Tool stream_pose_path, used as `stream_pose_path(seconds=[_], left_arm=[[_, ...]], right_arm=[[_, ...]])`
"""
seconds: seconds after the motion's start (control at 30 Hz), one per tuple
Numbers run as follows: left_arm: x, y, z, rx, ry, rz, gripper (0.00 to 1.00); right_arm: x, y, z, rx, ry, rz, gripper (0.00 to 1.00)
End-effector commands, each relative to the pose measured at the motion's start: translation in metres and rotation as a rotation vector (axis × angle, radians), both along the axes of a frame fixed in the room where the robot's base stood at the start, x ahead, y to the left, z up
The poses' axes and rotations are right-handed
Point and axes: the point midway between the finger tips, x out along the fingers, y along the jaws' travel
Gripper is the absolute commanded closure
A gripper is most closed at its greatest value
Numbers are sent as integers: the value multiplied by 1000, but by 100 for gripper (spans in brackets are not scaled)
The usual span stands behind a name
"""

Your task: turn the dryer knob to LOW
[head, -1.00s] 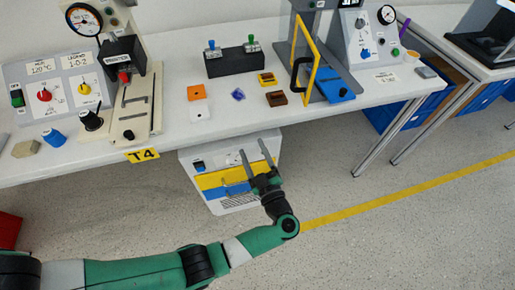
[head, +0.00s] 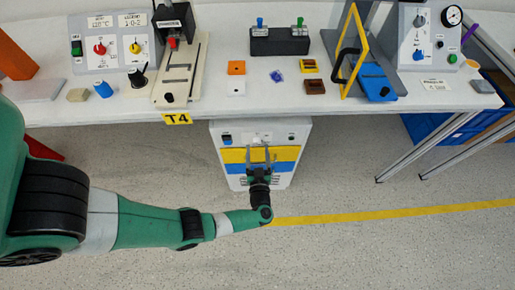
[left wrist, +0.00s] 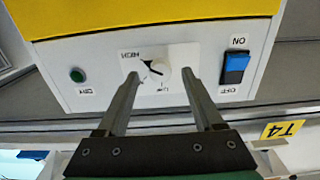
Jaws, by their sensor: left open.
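The dryer is a white cabinet with yellow and blue bands (head: 288,154) under the bench. In the left wrist view its panel (left wrist: 105,72) appears upside down. The white dryer knob (left wrist: 160,71) sits mid-panel on a white plate, with a HIGH label at its upper left and a partly readable label below. A dark mark shows on its left side; its exact setting is hard to tell. My left gripper (head: 258,153) is open before the panel. In the wrist view its fingers (left wrist: 160,74) lie on either side of the knob; contact cannot be told. My right gripper is out of view.
A blue rocker switch (left wrist: 235,68) and a green button (left wrist: 77,74) flank the knob. Bench legs (head: 428,146) stand to the right. The floor in front is clear.

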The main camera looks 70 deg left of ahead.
Motion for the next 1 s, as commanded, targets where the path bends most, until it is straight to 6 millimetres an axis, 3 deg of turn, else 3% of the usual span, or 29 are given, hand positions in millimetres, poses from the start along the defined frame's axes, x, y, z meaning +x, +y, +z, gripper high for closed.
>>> stream_pose_path(seconds=[0.13,0.4,0.8,1.0], left_arm=[[5,15,-1,0,-1,1,32],[6,17,1,0,0,-1,32],[6,16,0,0,0,-1,100],[6,16,0,-1,-2,-1,100]], right_arm=[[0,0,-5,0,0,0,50],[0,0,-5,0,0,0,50],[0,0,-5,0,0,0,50],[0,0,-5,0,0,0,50]])
